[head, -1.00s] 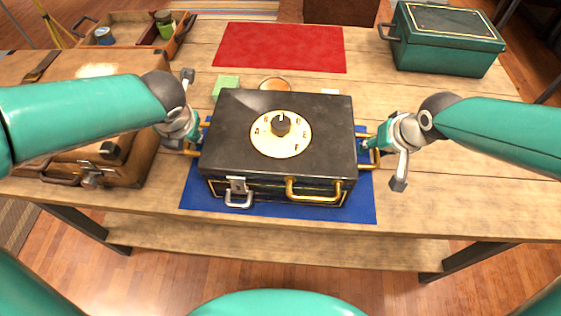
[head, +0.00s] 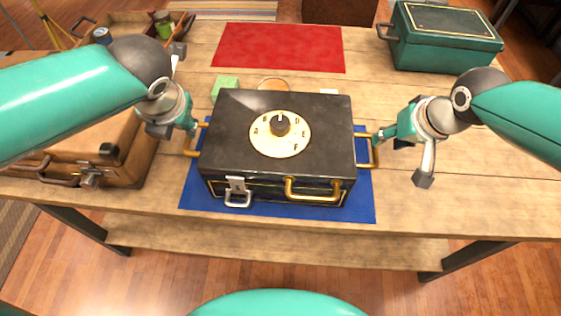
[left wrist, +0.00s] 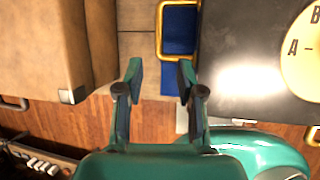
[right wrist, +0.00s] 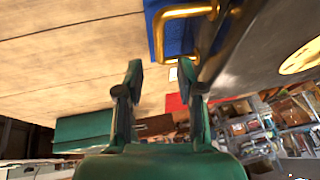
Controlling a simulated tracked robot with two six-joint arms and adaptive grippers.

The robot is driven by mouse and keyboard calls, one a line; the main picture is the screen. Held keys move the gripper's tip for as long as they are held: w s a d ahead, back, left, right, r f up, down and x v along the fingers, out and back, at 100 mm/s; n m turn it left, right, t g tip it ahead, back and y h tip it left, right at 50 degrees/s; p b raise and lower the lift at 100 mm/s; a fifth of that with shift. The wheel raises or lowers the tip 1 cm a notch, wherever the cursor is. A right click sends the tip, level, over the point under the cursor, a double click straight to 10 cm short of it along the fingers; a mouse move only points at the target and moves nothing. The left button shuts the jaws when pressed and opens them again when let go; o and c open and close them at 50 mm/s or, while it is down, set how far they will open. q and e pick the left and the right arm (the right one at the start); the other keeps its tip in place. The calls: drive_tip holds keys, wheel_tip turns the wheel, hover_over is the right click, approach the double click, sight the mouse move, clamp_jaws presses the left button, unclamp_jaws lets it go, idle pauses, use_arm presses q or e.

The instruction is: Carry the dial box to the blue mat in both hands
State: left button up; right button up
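The dial box (head: 230,125), black with a cream lettered dial and brass side handles, rests on the blue mat (head: 365,207), which shows around its edges. My left gripper (head: 193,127) is beside the left handle (head: 190,146); in the left wrist view its fingers (left wrist: 160,75) are apart and empty, with the handle ahead of them. My right gripper (head: 382,137) is beside the right handle (head: 374,152). In the right wrist view its fingers (right wrist: 162,75) are apart, and the brass handle (right wrist: 158,30) lies beyond their tips.
A brown case (head: 125,165) stands close on the left. A red mat (head: 280,47) lies behind the box, with a green pad (head: 225,83) and a round dish (head: 273,84) between. A teal box (head: 445,38) stands at the back right. The right tabletop is clear.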

drive_tip(key=shift+v, duration=2.25)
